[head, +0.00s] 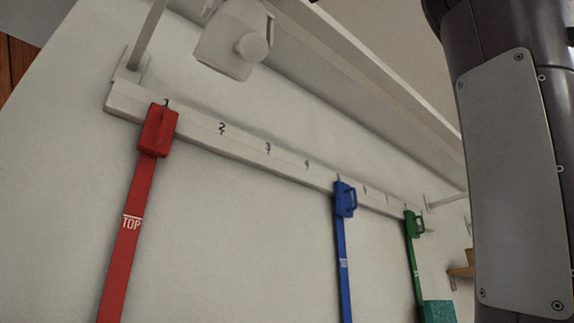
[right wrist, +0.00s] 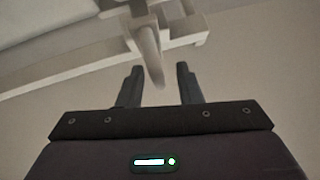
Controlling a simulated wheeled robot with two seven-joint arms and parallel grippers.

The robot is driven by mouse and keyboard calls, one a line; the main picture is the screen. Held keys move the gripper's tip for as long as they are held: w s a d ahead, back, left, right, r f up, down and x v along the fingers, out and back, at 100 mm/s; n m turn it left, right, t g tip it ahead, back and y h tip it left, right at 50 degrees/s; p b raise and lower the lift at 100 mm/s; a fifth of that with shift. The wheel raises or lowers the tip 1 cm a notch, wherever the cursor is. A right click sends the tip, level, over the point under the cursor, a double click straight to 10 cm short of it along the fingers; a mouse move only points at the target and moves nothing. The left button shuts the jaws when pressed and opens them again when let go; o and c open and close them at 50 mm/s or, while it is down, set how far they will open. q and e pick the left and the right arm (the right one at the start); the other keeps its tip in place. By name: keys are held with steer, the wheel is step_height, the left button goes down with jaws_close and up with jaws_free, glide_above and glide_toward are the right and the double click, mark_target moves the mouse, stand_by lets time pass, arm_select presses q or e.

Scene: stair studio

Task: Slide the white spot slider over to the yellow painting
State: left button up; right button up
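The white spot slider (head: 235,40) hangs from a pale rail near the top of the head view, with a rounded knob at its lower right. In the right wrist view, a pale handle (right wrist: 150,58) points down from a white rail fitting, probably the same slider. My right gripper (right wrist: 158,70) is open, with its two dark fingers apart. The handle's end shows between the fingers, with gaps on both sides; I cannot tell how deep it lies. In the head view only my dark arm shows at the right. My left gripper and the yellow painting are not in view.
A lower white rail (head: 265,150) with numbers runs across the pale wall. It carries a red slider (head: 158,130), a blue slider (head: 345,199) and a green slider (head: 413,224), each with a coloured strip below. A teal block (head: 439,312) is at the bottom right.

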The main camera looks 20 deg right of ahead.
steer(key=b+v, duration=0.4)
steer(key=v, duration=0.3)
steer(key=shift+s, duration=0.2)
steer(key=shift+a+f, duration=0.1)
